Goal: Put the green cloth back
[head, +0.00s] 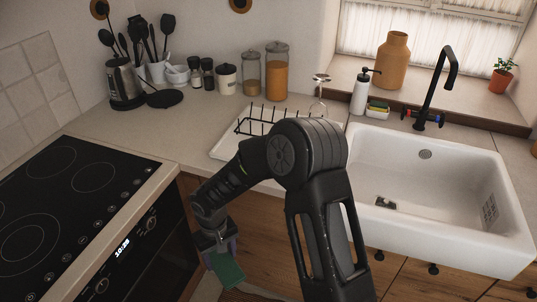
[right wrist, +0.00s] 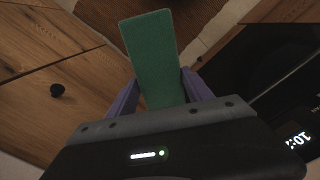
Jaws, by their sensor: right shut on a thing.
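A green cloth (head: 227,270) hangs from my right gripper (head: 222,249), low in front of the counter, between the oven front and the wooden cabinet doors. In the right wrist view the cloth (right wrist: 154,62) is a flat green rectangle between the two purple fingers of the gripper (right wrist: 157,95), which is shut on it. The cloth sticks out past the fingertips and touches nothing else that I can see. My left gripper is not in view.
A white sink (head: 440,200) with a black tap (head: 437,90) is at the right. A small sponge holder (head: 377,108) stands behind it beside a soap dispenser (head: 361,92). A dish rack (head: 250,128) is partly behind my arm. A black hob (head: 70,190) is at the left.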

